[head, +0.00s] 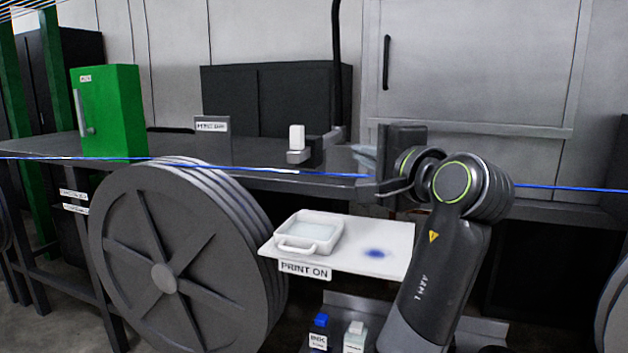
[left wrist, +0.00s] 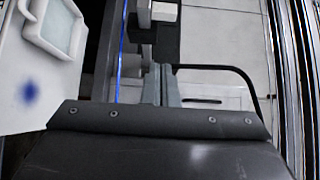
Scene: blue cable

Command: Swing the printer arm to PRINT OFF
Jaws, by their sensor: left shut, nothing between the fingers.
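The likely printer arm (head: 300,157) is a dark grey bar with a white block (head: 297,138) upright on its end. It lies above the dark bench, by the blue cable. In the left wrist view the white block (left wrist: 165,11) shows at the top. My left gripper (head: 362,157) is to the right of the bar, its pale fingers shut and empty. In the left wrist view the fingertips (left wrist: 160,68) are close to the grey parts; I cannot tell whether they touch. The PRINT ON label (head: 305,270) is on the white shelf's front edge. I cannot read a PRINT OFF label.
The blue cable (head: 235,164) runs across the bench front and past my left arm. A large reel (head: 165,278) stands at left. The white shelf (head: 345,262) holds a white tray (head: 307,232). A green box (head: 108,110) and small sign (head: 212,125) are on the bench.

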